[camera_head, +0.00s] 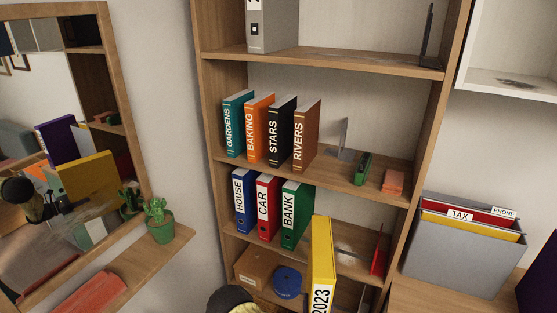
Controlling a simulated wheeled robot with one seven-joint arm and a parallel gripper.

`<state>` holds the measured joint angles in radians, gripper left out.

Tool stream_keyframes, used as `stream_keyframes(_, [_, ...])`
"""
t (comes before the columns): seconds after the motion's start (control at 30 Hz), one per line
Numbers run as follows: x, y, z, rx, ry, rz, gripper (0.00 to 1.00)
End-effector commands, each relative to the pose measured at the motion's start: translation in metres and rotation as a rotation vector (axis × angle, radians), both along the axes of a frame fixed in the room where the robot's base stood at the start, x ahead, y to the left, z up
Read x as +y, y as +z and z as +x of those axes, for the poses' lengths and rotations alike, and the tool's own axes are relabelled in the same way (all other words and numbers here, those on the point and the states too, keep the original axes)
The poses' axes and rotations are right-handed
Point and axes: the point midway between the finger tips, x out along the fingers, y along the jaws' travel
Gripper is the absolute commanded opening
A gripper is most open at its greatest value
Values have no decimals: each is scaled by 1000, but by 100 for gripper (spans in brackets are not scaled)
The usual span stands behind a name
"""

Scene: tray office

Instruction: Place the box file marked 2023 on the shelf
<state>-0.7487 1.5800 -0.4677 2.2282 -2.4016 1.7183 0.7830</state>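The yellow box file marked 2023 (322,265) is upright at the bottom centre, in front of the wooden shelf (315,162); its lower end is cut off. A dark rounded part of my arm (231,298) shows at its left. My fingertips are hidden in the direct view. In the mirror, my dark gripper (62,205) meets the reflected yellow file's lower edge and appears closed on it. The top board holds a grey box file (272,25), its label cut off by the frame. Bare board shows right of it, before a dark upright bookend (428,33).
Books GARDENS, BAKING, STARS and RIVERS (305,137) fill the second board's left; a green stapler-like item (362,168) lies right. HOUSE, CAR and BANK binders (295,217) stand below, with a red bookend (378,252) at right. A cactus (158,220) and a grey file holder (460,262) flank the shelf.

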Motion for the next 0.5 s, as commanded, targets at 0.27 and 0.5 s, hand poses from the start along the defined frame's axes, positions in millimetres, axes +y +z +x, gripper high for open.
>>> stream_keyframes(0.27, [-26,-35,-24,-2,73,-6,4])
stream_keyframes(0.5, [-34,-42,-31,-6,93,-1,4])
